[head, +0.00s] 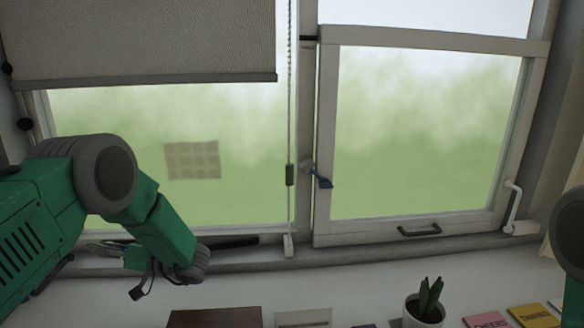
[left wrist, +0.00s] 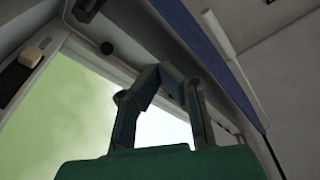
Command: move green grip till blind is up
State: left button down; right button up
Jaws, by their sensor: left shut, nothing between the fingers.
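The green grip (head: 290,175) hangs on the bead cord (head: 290,110) in front of the window's middle post. The blind (head: 140,40) covers the top of the left pane; its bottom bar is well above the grip. My left gripper (head: 97,246) is low at the left, by the sill, well left of and below the grip and apart from it. In the left wrist view its fingers (left wrist: 152,80) are closed together and empty, in front of the window frame; the grip does not show there. My right gripper is out of view.
A blue-ended window handle (head: 318,176) sticks out close right of the grip. A potted plant (head: 425,303) and several colored cards (head: 535,315) are at the lower right. The space before the left pane, between my arm and the cord, looks clear.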

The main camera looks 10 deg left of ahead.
aim_at(290, 169)
jog(key=k, duration=1)
